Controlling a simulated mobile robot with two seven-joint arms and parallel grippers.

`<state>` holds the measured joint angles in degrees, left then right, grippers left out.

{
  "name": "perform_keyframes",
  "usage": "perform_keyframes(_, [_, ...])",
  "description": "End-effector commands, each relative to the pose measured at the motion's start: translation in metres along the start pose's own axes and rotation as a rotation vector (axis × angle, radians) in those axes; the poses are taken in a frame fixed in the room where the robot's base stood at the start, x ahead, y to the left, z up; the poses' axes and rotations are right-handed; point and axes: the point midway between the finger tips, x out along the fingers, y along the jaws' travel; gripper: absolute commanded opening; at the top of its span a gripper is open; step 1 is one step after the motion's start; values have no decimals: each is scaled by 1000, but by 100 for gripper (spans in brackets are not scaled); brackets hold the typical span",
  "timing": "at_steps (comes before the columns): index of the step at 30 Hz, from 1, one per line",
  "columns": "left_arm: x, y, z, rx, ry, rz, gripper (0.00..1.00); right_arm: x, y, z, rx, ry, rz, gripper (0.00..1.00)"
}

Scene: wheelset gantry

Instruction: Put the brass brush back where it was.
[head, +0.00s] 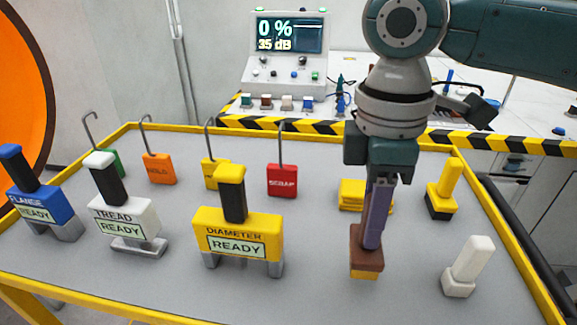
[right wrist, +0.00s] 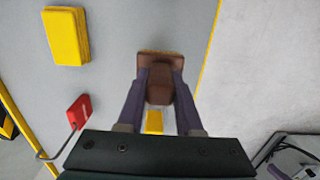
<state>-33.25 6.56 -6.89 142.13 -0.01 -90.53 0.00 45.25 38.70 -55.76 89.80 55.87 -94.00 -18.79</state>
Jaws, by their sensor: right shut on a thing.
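The brass brush (head: 366,262) is a brown block with a yellow underside, low over the grey table's right half. My right gripper (head: 372,240) points down and is shut on it. In the right wrist view the brush (right wrist: 160,58) sits between the two purple fingers (right wrist: 160,88), its brown body showing past the tips. I cannot tell whether its underside touches the table or hangs just above it. My left gripper is not in view.
A yellow stack (head: 352,195) is behind the brush. A yellow-handled block (head: 443,188) and a white block (head: 468,267) stand to its right. The diameter gauge (head: 238,238) stands left. Hooked tags, including a red one (head: 282,180), stand behind. A yellow rim edges the table (head: 320,285).

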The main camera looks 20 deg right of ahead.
Motion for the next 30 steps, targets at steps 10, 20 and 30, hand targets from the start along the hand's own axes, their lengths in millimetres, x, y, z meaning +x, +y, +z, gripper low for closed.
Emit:
perform_keyframes(10, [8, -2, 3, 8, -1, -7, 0, 44, 0, -2, -1, 0, 0, 0])
perform_keyframes(20, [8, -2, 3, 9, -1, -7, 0, 46, 0, -2, 0, 0, 0, 0])
perform_keyframes(30, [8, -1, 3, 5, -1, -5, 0, 46, 0, -2, 0, 0, 0, 64])
